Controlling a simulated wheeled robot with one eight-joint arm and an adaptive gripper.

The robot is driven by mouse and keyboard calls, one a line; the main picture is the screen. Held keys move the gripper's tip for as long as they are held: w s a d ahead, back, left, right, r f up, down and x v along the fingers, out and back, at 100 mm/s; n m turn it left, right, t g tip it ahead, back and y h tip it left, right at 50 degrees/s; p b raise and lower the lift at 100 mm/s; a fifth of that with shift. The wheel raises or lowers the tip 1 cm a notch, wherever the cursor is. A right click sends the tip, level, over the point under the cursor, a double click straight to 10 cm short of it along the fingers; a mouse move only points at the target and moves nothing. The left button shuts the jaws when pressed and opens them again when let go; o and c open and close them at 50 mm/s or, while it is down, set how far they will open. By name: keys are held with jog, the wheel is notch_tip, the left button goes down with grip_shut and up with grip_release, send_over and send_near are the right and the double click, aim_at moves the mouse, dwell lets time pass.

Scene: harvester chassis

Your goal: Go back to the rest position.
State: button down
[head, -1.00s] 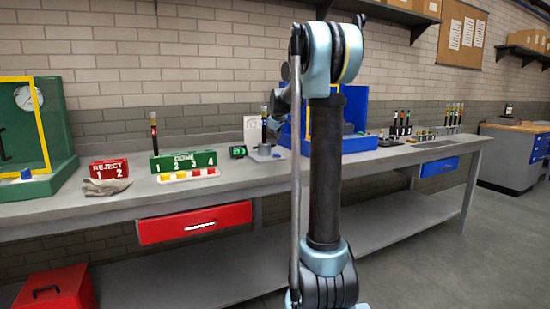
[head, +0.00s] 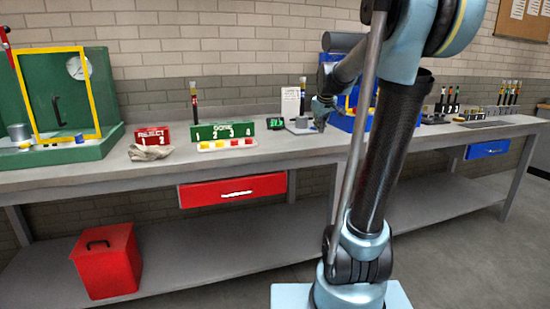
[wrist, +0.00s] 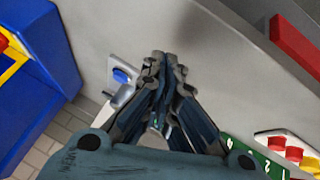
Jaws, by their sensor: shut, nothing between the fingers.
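My gripper (wrist: 163,62) shows in the wrist view with its two fingers together and nothing between them. In the head view my gripper (head: 319,122) is small, above the bench near the blue box. The grey workbench (head: 265,154) lies below it. A grey block with a blue button (wrist: 122,75) lies on the bench left of the fingertips in the wrist view. My arm stands in front of the bench and hides part of the blue box.
The blue box (wrist: 38,50) is left in the wrist view. The green DONE rack (head: 225,130), red REJECT rack (head: 153,135) and green booth (head: 68,85) stand along the bench. A red bin (head: 106,260) is on the lower left. Tubes stand at the right. The floor at right is open.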

jog(key=s+f+m+g, duration=0.1)
jog(key=s+f+m, duration=0.1)
jog(key=s+f, duration=0.5)
jog(key=s+f+m+g, duration=0.2)
jog(key=s+f, duration=0.6)
jog(key=s, duration=1)
jog(key=s+f+m+g, duration=0.1)
jog(key=s+f+m, duration=0.1)
jog(key=s+f, duration=0.5)
jog(key=s, duration=0.6)
jog(key=shift+f+g, duration=0.15)
jog(key=shift+g, duration=0.25)
jog(key=shift+d, duration=0.1)
jog(key=shift+w+f, duration=0.2)
jog(key=shift+w, duration=0.25)
